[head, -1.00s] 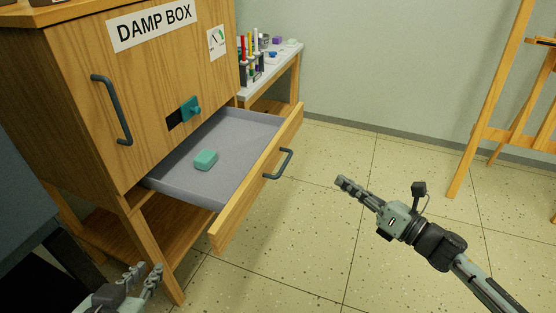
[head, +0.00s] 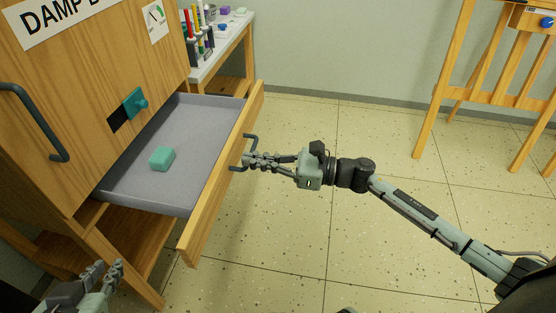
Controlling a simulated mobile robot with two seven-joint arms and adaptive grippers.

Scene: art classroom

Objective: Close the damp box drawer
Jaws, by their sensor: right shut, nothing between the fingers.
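The damp box (head: 85,75) is a wooden cabinet at the left of the head view. Its drawer (head: 222,170) is pulled out, with a grey inside and a wooden front. A small teal block (head: 162,158) lies in the drawer. The dark drawer handle (head: 250,138) is on the drawer front. My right gripper (head: 250,160) is shut, with its fingertips at the handle; I cannot tell whether they touch it. My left gripper (head: 106,275) is at the bottom left, below the drawer, and its fingers look apart.
A teal latch knob (head: 135,104) and a dark door handle (head: 35,122) are on the cabinet face. A side table (head: 235,42) with markers and jars stands behind. A wooden easel (head: 445,80) is at the right. The floor between is clear.

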